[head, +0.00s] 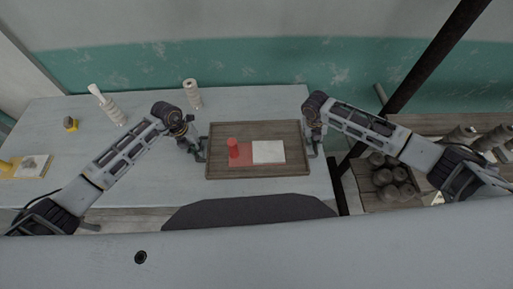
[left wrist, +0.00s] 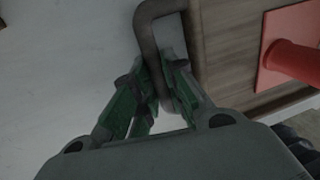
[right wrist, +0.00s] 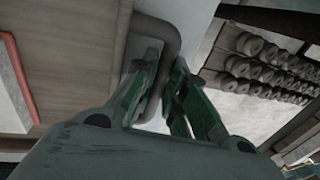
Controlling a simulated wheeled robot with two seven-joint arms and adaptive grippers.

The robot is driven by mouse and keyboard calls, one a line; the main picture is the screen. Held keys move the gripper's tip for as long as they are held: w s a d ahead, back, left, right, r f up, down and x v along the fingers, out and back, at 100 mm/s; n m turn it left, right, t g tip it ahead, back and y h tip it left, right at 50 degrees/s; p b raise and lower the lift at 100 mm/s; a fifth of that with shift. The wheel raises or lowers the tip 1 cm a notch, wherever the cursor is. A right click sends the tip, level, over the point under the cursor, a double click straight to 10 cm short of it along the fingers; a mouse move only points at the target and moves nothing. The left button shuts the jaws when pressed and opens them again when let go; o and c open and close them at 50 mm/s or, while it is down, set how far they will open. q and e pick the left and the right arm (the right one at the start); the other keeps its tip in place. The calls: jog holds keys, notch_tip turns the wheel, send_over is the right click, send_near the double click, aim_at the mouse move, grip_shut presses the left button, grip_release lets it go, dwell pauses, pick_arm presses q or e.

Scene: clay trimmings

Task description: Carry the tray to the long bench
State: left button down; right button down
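The tray (head: 222,130) is a brown wooden rectangle with a low rim, over the right part of the pale table. I cannot tell if it rests on the table or is slightly raised. On it are a red mat with a red cylinder (head: 233,147) and a white square (head: 268,152). My left gripper (head: 198,147) is at its left side, fingers closed on either side of the grey left handle (left wrist: 148,32). My right gripper (head: 316,143) is at the right side, fingers closed around the right handle (right wrist: 160,27). The long bench cannot be identified for sure.
A wooden rack (head: 425,124) with dark round pots (head: 385,177) and a dark post (head: 432,62) stand at right.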

pick_arm(q)
jog(key=shift+r, duration=0.1)
dwell(0.5)
